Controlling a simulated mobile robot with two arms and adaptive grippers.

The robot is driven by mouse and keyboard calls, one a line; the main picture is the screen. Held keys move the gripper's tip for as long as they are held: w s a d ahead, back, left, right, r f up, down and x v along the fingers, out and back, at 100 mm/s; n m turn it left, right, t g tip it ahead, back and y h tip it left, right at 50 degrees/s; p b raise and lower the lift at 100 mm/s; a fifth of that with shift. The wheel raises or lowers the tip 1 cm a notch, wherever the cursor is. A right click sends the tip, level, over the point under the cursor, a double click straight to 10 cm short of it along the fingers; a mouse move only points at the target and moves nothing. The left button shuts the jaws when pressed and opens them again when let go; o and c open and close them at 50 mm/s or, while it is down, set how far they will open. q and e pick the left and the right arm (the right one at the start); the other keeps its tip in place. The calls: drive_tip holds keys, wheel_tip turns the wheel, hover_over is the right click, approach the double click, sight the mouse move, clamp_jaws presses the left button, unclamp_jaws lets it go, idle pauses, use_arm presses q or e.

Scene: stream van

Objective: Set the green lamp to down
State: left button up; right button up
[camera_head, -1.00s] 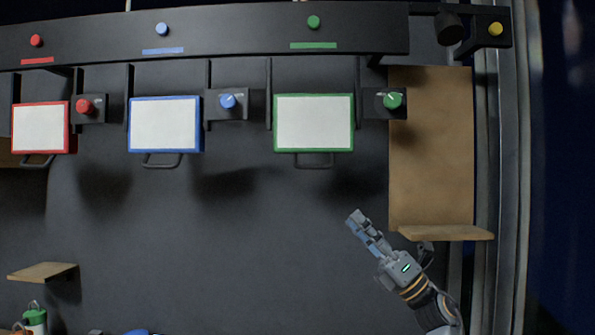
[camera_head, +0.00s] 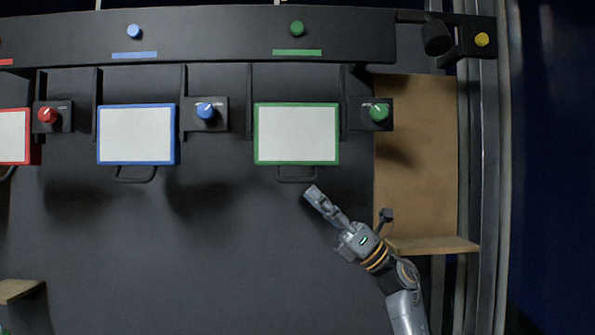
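The green-framed white panel (camera_head: 297,133) hangs below the black overhead rail and has a dark handle (camera_head: 296,175) under its lower edge. A green knob (camera_head: 378,112) sits on a small black box to its right. A green button (camera_head: 297,28) is on the rail above, over a green strip (camera_head: 297,52). My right gripper (camera_head: 348,203) is open and empty. My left gripper is out of view.
A blue-framed panel (camera_head: 137,135) with a blue knob (camera_head: 206,111) and a red-framed panel (camera_head: 13,136) with a red knob (camera_head: 48,115) are to the left. A brown board (camera_head: 415,160) with a small ledge (camera_head: 437,245) is right of my gripper. The dark lower middle is clear.

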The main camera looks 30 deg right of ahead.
sight(297, 181)
drive_tip(key=p+x, duration=0.1)
drive_tip(key=x, duration=0.4)
drive_tip(key=shift+w+f+p, duration=0.15)
drive_tip(key=shift+p, duration=0.2)
drive_tip(key=shift+w+a+r, duration=0.1)
drive_tip(key=shift+a+r, duration=0.1)
drive_tip(key=shift+r, duration=0.1)
drive_tip(key=shift+w, duration=0.15)
clamp_jaws()
